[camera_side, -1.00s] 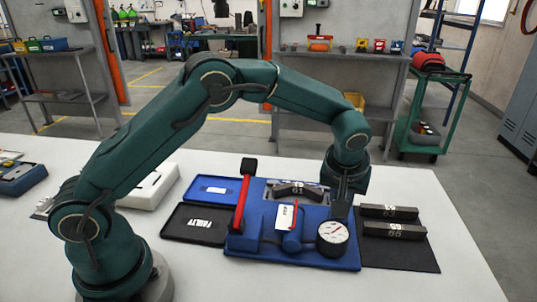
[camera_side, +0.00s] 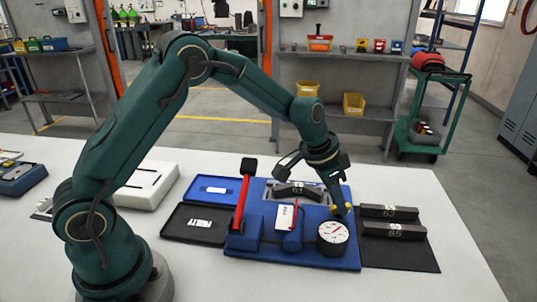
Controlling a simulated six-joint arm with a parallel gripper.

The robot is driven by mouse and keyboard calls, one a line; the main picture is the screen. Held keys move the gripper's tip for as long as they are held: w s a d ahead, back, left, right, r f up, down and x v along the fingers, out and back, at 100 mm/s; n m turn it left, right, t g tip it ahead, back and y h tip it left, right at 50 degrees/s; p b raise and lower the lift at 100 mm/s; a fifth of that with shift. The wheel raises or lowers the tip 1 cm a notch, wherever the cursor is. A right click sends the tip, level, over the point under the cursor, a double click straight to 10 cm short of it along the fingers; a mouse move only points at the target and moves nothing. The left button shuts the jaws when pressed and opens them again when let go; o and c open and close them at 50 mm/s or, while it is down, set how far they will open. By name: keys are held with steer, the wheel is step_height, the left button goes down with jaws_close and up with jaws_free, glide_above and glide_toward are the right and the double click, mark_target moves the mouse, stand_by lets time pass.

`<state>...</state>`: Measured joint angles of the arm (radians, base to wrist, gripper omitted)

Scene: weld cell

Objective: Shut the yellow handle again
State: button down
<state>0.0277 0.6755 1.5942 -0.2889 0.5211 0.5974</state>
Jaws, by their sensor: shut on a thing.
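My gripper (camera_side: 343,208) is tilted, with its fingers reaching down to the right side of the blue fixture (camera_side: 270,247), just behind the round dial gauge (camera_side: 332,232). A small yellow handle (camera_side: 349,206) shows at the fingertips, and the gripper is shut on it. The fingers hide part of the handle, and I cannot tell its exact angle.
A red lever (camera_side: 242,203) with a black knob stands upright on the fixture's left. A dark grey block (camera_side: 297,189) sits at its back. Two similar blocks lie on a black mat (camera_side: 400,257) to the right. Blue and black trays lie left.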

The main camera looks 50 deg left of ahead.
steer(key=shift+w+a+m+g+h, duration=0.1)
steer(key=shift+m+g+h, duration=0.2)
steer(key=shift+m, duration=0.8)
steer(key=shift+a+m+g+h, duration=0.15)
steer(key=shift+m+h, duration=0.25)
steer(key=shift+m, duration=0.7)
steer(key=shift+d, duration=0.1)
steer(key=c, duration=0.8)
jaws_free()
steer(key=shift+v, duration=2.6)
